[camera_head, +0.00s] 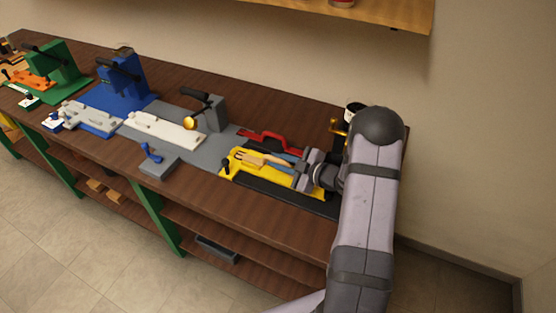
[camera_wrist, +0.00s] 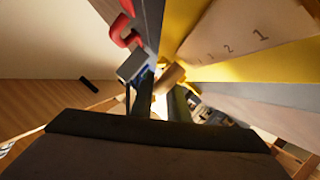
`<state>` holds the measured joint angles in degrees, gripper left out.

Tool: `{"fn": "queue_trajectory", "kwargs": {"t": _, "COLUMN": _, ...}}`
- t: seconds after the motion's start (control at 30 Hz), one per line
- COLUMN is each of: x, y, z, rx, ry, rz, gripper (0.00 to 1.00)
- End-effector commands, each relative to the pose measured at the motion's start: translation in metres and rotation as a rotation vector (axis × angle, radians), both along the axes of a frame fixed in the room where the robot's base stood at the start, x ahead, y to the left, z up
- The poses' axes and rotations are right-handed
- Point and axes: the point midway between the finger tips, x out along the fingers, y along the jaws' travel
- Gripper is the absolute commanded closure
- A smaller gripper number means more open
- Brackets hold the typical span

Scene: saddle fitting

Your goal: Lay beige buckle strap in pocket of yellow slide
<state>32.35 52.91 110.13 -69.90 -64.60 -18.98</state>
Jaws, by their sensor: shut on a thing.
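The yellow slide (camera_head: 236,173) lies at the right end of the bench, with a black knob at its left end. The beige buckle strap (camera_head: 254,159) shows over the slide, to the left of my gripper (camera_head: 294,163). My gripper is low over the slide's right part and shut on the strap. In the wrist view a tan piece (camera_wrist: 170,76) sits between the two dark fingers of my gripper (camera_wrist: 163,98). I cannot tell whether the strap touches the pocket, which is mostly hidden.
A red handle (camera_head: 268,138) lies just behind the slide. A grey clamp stand (camera_head: 214,113) and a white plate (camera_head: 160,128) stand to the left, with blue (camera_head: 122,80) and green (camera_head: 55,66) stations beyond. A small grey block with a blue part (camera_head: 158,165) lies near the front edge.

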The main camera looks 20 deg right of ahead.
Motion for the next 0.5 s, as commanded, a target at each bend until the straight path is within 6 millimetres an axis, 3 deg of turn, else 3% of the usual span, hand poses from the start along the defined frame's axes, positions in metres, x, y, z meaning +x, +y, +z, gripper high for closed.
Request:
{"fn": "queue_trajectory", "kwargs": {"t": 0.37, "x": 0.0002, "y": -0.0001, "z": -0.0037, "rx": 0.001, "ry": -0.001, "rz": 0.000, "gripper": 1.00}}
{"fn": "queue_trajectory", "kwargs": {"t": 0.4, "x": 0.0001, "y": 0.0000, "z": -0.0041, "rx": 0.000, "ry": 0.000, "rz": 0.000, "gripper": 0.83}}
{"fn": "queue_trajectory", "kwargs": {"t": 0.47, "x": 0.0000, "y": 0.0000, "z": -0.0031, "rx": 0.000, "ry": 0.000, "rz": 0.000, "gripper": 0.69}}
{"fn": "queue_trajectory", "kwargs": {"t": 0.5, "x": 0.0000, "y": 0.0000, "z": -0.0031, "rx": 0.000, "ry": 0.000, "rz": 0.000, "gripper": 0.67}}
